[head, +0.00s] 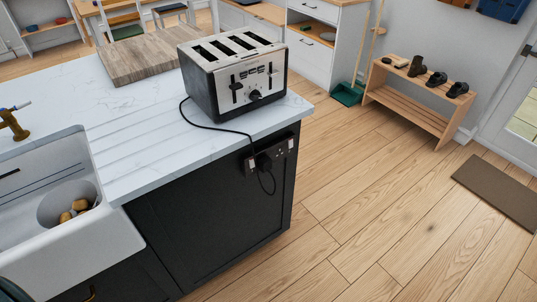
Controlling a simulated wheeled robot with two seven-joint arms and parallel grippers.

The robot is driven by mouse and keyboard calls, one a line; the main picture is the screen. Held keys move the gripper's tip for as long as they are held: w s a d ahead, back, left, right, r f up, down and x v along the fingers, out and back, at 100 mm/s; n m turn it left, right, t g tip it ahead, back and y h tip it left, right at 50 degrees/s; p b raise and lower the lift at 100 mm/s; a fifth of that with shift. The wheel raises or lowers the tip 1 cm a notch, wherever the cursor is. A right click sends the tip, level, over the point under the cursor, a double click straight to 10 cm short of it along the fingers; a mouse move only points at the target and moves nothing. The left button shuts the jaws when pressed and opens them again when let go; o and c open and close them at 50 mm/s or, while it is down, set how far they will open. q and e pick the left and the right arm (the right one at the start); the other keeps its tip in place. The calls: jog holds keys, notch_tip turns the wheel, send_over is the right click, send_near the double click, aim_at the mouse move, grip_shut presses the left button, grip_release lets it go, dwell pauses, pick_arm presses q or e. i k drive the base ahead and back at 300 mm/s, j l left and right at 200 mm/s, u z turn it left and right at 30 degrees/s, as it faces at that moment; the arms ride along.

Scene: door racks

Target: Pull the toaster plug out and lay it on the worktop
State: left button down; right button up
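The silver and black toaster (234,77) stands upright near the corner of the white marbled worktop (130,115). Its black cord (205,126) curves out at the left, runs over the worktop edge and hangs in a loop (271,184). The black plug (263,161) sits at the dark socket plate (283,148) on the end panel of the island. The plug is small and dark, and its pins are hidden. Neither of my grippers shows in the head view.
A wooden board (135,59) lies behind the toaster. A white sink (35,225) with a grey bowl (57,203) is at left. Open wooden floor (390,190) lies right of the island, with a shoe bench (415,98) beyond.

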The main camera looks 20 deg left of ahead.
aim_at(265, 163)
jog(key=u, duration=0.9)
jog(key=i+l+u, duration=0.1)
jog(key=l+u, duration=0.7)
jog(key=l, duration=0.15)
jog(key=l+u, duration=0.35)
jog(key=l, duration=0.6)
jog(key=k+l+u, duration=0.1)
jog(key=l, duration=0.85)
jog(key=k+l+u, duration=0.15)
jog(key=l, duration=0.8)
jog(key=k+l+u, duration=0.1)
jog(key=l, duration=0.35)
